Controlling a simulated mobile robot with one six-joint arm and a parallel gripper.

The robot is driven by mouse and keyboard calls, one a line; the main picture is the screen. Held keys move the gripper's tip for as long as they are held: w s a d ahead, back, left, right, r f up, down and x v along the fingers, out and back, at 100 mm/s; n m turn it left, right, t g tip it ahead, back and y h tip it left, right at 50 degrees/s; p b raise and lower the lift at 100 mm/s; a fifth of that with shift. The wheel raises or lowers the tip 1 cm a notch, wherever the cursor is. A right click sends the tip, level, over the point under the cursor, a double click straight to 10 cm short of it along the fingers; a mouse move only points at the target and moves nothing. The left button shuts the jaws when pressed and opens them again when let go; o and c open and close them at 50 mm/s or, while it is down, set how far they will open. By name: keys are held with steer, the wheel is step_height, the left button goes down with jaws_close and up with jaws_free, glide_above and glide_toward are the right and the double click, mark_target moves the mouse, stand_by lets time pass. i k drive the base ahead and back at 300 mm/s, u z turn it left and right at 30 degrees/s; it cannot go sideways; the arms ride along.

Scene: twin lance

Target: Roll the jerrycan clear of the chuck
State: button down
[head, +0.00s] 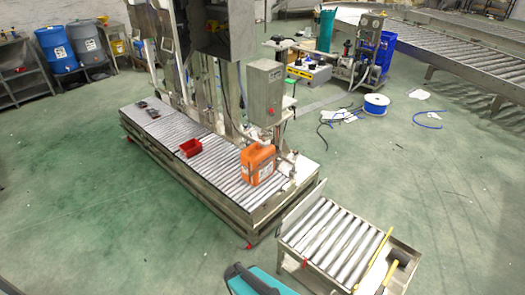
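The orange jerrycan (258,166) stands upright on the near right part of a roller conveyor (222,172), with a pale label on its front. Metal posts and fittings of the filling machine rise directly behind it. A small metal fitting (292,157) stands close to its right side and may be the chuck; I cannot tell for sure. Whether anything touches the jerrycan's top is too small to tell. My gripper is not in view.
A grey control box (264,92) hangs above. A shorter roller table (328,236) with a raised plate at its left end stands to the right. Green floor (110,220) at left is clear.

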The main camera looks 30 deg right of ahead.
mark_target(253, 156)
steer(key=i, duration=0.95)
